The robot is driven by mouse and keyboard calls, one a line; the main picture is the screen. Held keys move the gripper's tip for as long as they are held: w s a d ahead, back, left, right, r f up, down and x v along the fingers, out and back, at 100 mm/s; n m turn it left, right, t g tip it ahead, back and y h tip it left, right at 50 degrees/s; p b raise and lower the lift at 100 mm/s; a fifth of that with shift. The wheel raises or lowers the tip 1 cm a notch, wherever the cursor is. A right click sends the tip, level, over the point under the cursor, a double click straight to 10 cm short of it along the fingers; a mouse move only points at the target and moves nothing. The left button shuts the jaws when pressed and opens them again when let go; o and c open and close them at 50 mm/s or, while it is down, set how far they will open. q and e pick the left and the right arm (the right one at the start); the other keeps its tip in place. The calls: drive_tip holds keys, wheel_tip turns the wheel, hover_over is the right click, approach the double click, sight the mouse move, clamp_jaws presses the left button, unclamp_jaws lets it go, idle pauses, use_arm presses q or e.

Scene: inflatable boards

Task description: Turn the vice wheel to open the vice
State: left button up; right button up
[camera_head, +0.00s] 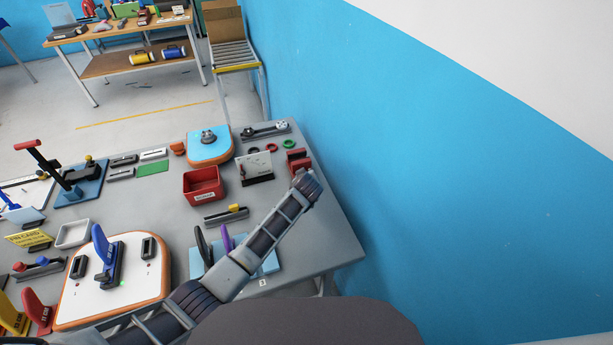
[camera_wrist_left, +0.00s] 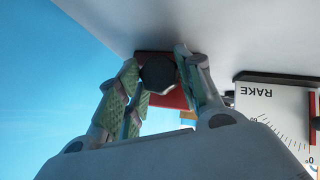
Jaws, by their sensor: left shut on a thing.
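The red vice (camera_head: 298,158) stands at the right edge of the grey table in the head view, partly hidden by my left gripper (camera_head: 306,181). In the left wrist view, the dark vice wheel (camera_wrist_left: 158,73) sits between the fingers of my left gripper (camera_wrist_left: 160,85), in front of the red vice body (camera_wrist_left: 172,97). The gripper is shut on the wheel. The gap between the vice jaws cannot be made out. My right gripper is not in view.
A white gauge panel (camera_head: 254,167) stands left of the vice; it also shows in the left wrist view (camera_wrist_left: 280,108). A red bin (camera_head: 203,186) and an orange-edged blue board (camera_head: 209,147) lie further left. The blue wall (camera_head: 430,170) rises close to the table's right side.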

use_arm(q)
drive_tip(key=shift+s+a+n+t+h+p, duration=0.1)
drive_tip(key=shift+n+t+h+p, duration=0.2)
drive_tip(key=shift+n+h+p, duration=0.25)
drive_tip(key=shift+f+h+p, duration=0.1)
drive_tip(key=shift+h+p, duration=0.25)
drive_tip(key=shift+p, duration=0.1)
drive_tip(key=shift+t, duration=0.3)
drive_tip(key=shift+f, duration=0.1)
drive_tip(key=o, duration=1)
drive_tip(key=shift+o, duration=0.2)
drive_tip(key=shift+a, duration=0.1)
drive_tip(key=shift+s, duration=0.15)
